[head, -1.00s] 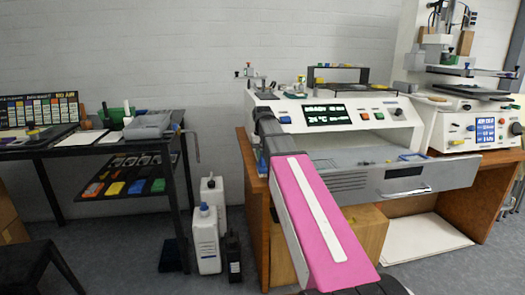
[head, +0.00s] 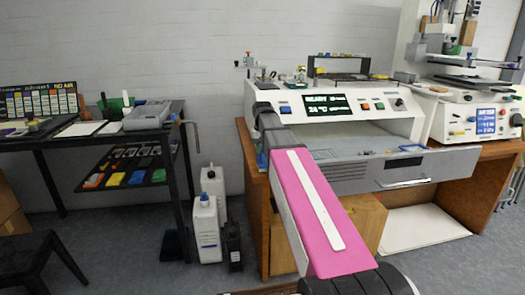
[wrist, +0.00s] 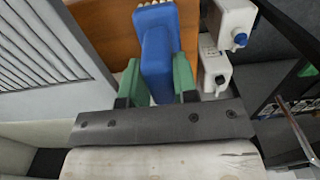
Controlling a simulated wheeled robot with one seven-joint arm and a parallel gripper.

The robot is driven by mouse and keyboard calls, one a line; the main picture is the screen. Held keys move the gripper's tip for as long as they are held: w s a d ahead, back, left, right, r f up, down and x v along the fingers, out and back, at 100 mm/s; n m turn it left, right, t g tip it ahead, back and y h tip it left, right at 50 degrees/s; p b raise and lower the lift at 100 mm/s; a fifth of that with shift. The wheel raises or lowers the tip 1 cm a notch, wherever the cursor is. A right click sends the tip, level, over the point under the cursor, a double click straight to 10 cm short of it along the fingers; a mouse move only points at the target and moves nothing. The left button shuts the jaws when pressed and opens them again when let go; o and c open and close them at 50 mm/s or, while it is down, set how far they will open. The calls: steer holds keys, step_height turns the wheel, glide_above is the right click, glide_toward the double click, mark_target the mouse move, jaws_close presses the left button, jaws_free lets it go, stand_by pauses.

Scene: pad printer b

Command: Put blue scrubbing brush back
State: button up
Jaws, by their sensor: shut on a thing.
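The blue scrubbing brush (wrist: 157,40) is in the middle of the wrist view, its long blue body pointing away from me. My gripper (wrist: 158,75) is shut on it, with a green finger on each side. In the head view my pink arm reaches toward the left end of the printer bench and hides most of my gripper. A small patch of blue (head: 262,160) shows beside the arm there; I cannot tell for sure that it is the brush.
A wooden bench (head: 256,215) carries the pad printer (head: 380,125), with a grey drawer front (head: 360,175) sticking out. White bottles (head: 206,235) stand on the floor between it and a black table (head: 75,142). That table's lower shelf (head: 130,175) holds several coloured items. A stool (head: 35,255) stands front left.

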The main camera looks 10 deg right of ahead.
steer(key=shift+f, duration=0.55)
steer(key=o, duration=0.7)
steer(key=shift+r, duration=0.1)
steer(key=shift+r, duration=1.45)
steer(key=o, duration=0.6)
steer(key=shift+r, duration=0.2)
